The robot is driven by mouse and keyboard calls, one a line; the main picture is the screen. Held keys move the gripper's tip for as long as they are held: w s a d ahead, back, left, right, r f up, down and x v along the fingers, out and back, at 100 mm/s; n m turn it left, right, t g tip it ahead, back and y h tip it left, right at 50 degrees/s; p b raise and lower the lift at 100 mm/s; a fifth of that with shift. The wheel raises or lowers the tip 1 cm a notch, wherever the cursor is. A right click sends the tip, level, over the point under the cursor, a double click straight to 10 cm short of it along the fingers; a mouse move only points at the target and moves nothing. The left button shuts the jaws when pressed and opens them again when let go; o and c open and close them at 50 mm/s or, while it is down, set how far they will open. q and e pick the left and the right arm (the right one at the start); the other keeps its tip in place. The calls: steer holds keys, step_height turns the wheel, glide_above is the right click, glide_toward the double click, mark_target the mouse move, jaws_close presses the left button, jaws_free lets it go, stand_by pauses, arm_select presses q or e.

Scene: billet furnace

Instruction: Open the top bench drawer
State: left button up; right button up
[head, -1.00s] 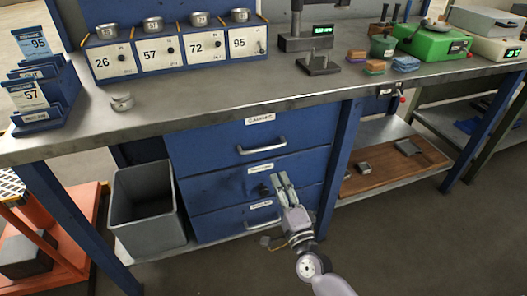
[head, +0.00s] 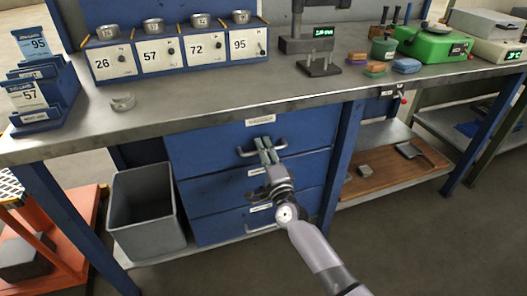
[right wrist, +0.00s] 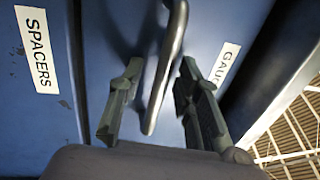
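The top bench drawer (head: 205,143) is blue and shut, under the worktop. Its bar handle (head: 243,153) is partly hidden behind my right gripper (head: 267,147) in the head view. In the right wrist view, the handle (right wrist: 168,60) runs between the two fingers of my right gripper (right wrist: 160,105). The fingers are open, one on each side of the bar, with gaps visible. The drawer's label (right wrist: 224,65) starts with "GAU"; the rest is hidden by a finger. My left gripper is not in view.
Two more shut drawers lie below; the middle one's label reads "SPACERS" (right wrist: 38,50). A grey bin (head: 147,215) stands left of the drawers. A blue bench leg (head: 346,150) is close on the right. The floor in front is clear.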

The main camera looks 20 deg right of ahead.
jaws_close()
stand_by(0.8)
